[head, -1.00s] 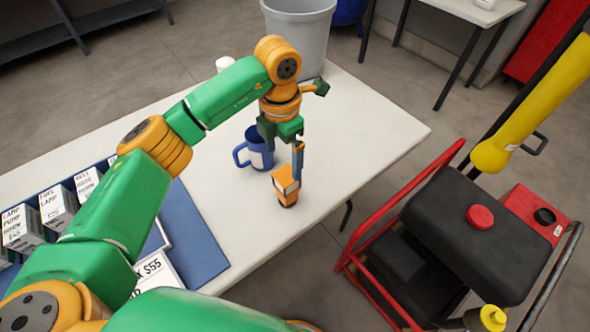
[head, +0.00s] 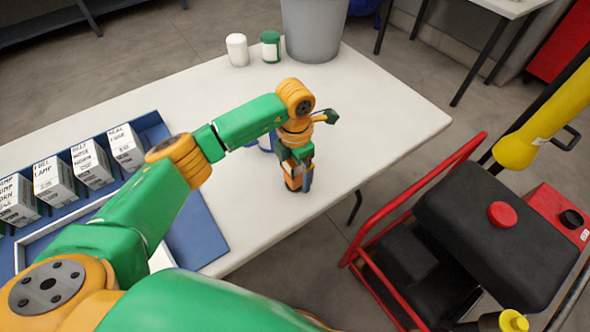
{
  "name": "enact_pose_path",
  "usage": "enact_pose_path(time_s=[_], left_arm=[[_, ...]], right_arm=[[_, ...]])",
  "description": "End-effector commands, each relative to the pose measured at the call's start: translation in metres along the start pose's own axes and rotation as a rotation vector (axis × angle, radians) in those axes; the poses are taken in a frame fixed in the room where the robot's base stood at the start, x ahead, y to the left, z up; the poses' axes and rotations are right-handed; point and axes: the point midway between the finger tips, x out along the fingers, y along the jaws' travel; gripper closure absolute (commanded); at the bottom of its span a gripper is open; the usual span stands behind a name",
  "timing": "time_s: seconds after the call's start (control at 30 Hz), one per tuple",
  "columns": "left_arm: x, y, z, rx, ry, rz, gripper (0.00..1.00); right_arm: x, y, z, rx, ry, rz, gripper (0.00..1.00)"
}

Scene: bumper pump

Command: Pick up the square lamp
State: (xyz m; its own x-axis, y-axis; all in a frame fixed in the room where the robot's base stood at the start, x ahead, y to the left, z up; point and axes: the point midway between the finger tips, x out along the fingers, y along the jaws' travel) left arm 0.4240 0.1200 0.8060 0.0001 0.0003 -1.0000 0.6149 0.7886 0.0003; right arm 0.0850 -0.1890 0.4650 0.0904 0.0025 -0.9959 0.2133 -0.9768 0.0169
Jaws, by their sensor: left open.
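A small orange square lamp (head: 290,183) stands on the white table near its front right edge. It is mostly hidden behind my left gripper (head: 298,182). The gripper points down over the lamp, its jaws open, with one dark blue-grey finger showing at the lamp's right side. I cannot tell whether the fingers touch it. My right gripper is not in view.
A blue mug (head: 265,143) stands just behind my left gripper, mostly covered. A blue tray (head: 200,235) with several labelled boxes lies at the left. A white canister (head: 237,50), a green one (head: 270,46) and a grey bin (head: 314,28) are behind. A red-framed machine (head: 470,235) stands right of the table.

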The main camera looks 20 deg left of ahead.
Motion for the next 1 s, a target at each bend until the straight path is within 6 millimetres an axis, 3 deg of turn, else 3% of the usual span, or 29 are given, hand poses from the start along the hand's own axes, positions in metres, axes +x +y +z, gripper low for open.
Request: enact_pose_path(time_s=[0.2, 0.57, 0.87, 1.0], left_arm=[[0.002, 0.0, 0.0, 0.0, -0.001, 0.0, 0.03], [0.002, 0.0, 0.0, 0.0, -0.001, 0.0, 1.0], [0.0, 0.0, 0.001, 0.0, -0.002, 0.001, 1.0], [-0.014, 0.001, 0.001, 0.002, -0.005, 0.003, 1.0]], right_arm=[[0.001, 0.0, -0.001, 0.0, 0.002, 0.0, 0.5], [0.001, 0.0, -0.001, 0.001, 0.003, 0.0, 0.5], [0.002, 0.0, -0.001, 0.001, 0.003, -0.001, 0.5], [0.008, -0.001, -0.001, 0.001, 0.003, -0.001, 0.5]])
